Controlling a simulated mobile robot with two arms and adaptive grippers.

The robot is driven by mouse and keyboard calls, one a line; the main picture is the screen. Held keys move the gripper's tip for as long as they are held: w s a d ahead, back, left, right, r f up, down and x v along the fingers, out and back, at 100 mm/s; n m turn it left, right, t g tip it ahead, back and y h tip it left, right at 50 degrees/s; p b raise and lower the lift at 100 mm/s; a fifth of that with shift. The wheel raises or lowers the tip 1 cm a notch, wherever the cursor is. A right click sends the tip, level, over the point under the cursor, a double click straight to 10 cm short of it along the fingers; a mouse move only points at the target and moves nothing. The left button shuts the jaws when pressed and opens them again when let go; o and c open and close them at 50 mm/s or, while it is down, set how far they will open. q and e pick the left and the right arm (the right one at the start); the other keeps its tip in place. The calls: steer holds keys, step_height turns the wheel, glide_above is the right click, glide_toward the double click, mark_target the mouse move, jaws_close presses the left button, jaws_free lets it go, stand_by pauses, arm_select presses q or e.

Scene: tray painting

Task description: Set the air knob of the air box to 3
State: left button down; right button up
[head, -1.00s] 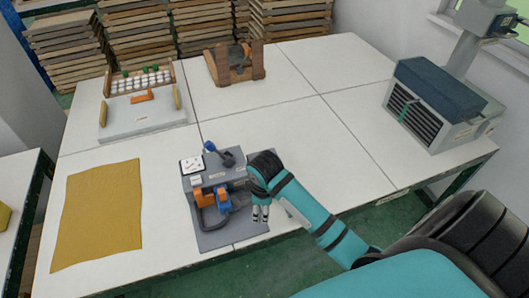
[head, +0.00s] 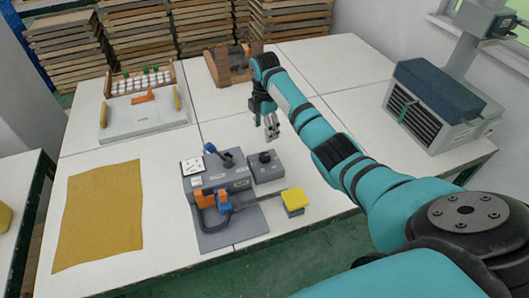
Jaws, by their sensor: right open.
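The air box (head: 217,181) is a grey unit at the front middle of the table, with a white dial gauge (head: 192,165) on its left. A smaller grey box (head: 267,172) at its right carries a dark round knob (head: 264,157) on top. I cannot read the knob's setting, and I cannot tell whether it is the air knob. My right gripper (head: 272,131) is open and empty, pointing down above the table behind the smaller box, apart from the knob. My left gripper is not in view.
A blue lever (head: 211,148) and an orange-and-blue tool (head: 222,200) are at the air box. A yellow-topped block (head: 294,200) stands to the right. A yellow cloth (head: 98,215) lies left. A tray fixture (head: 143,114) and a brown stand (head: 221,68) are behind.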

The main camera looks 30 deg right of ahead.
mark_target(265, 155)
step_height(265, 155, down, 12)
steer(key=shift+f, duration=0.2)
steer(key=c, duration=1.1)
steer(key=shift+c, duration=0.2)
